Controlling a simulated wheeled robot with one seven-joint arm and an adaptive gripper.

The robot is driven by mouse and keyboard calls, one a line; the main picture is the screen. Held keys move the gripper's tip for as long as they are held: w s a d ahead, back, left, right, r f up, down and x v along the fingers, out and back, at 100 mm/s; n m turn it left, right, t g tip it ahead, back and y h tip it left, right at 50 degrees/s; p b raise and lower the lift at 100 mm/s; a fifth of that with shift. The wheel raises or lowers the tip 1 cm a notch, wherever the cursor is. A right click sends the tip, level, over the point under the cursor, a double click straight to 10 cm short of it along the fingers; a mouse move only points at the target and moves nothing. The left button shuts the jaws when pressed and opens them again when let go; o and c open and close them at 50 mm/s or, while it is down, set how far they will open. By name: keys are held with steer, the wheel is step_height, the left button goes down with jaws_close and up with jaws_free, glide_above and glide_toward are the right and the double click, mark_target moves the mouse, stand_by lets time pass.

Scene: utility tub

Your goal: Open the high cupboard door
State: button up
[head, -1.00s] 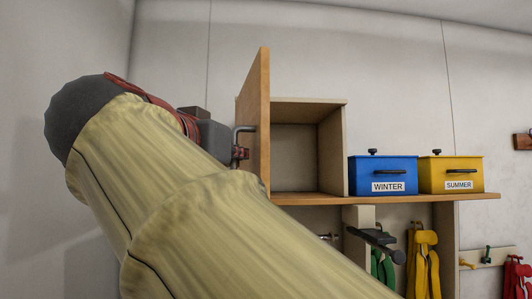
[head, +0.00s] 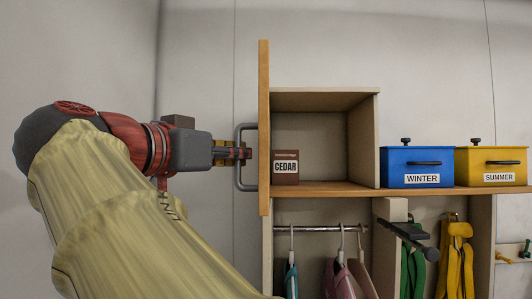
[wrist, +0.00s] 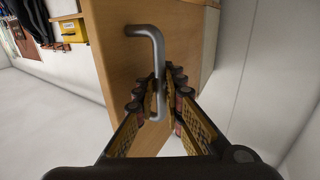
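The high cupboard (head: 378,140) is a pale wooden box on the wall shelf. Its wooden door (head: 264,75) stands wide open, seen almost edge-on in the head view, and the inside shows. A grey bar handle (head: 240,158) is on the door's outer face, on the left. In the wrist view the handle (wrist: 157,50) passes between the two fingers. My gripper (wrist: 160,92) appears closed around the bar, with a finger close on each side. It also shows at the handle in the head view (head: 240,153). Exact finger contact is hard to see.
A brown CEDAR box (head: 285,168) stands inside the cupboard at the left. A blue WINTER box (head: 415,168) and a yellow SUMMER box (head: 490,168) stand on the shelf to the right. Clothes hang from a rail (head: 320,228) below. Plain wall lies left of the door.

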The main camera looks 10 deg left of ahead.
steer(key=shift+o, duration=0.7)
steer(key=shift+s+a, duration=0.15)
steer(key=shift+s, duration=0.05)
steer(key=shift+o, duration=1.3)
steer(key=shift+r, duration=0.1)
steer(key=v, duration=1.2)
